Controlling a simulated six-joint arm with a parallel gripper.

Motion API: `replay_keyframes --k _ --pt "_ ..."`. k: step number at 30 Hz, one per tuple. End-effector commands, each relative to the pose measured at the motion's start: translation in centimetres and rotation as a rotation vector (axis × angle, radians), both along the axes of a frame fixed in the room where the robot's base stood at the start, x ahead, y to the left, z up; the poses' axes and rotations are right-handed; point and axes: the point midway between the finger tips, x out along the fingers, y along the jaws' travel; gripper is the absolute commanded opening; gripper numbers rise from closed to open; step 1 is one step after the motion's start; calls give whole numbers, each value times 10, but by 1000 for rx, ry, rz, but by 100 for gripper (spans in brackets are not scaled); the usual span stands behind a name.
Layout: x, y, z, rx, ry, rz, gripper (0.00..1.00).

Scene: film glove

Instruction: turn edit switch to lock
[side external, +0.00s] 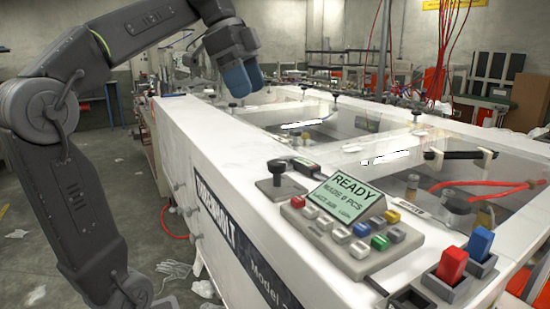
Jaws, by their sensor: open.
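No label that I can read marks the edit switch, so I cannot tell which control it is. A black knob (277,175) stands on a small plate left of the display. A red switch (452,266) and a blue switch (480,244) stand in dark housings at the lower right. Another black housing (410,299) is cut off by the bottom edge. My gripper (243,79) has blue fingertips and is open and empty. It hangs above the far part of the machine, well apart from these controls.
A control box (335,240) with coloured buttons carries a display (348,197) reading READY. Clear covers (400,150) and a black handle (462,155) lie to the right, over a red hose (485,191). The white machine top (215,135) has clear room.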

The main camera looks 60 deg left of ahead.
Motion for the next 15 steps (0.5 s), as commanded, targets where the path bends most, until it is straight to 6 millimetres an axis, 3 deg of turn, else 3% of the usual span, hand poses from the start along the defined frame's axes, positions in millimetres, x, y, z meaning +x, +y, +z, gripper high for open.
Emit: replay_keyframes --k 8,15 --pt "2 -3 -20 1 0 -1 62" --pt "13 -15 -59 -1 2 -2 62"
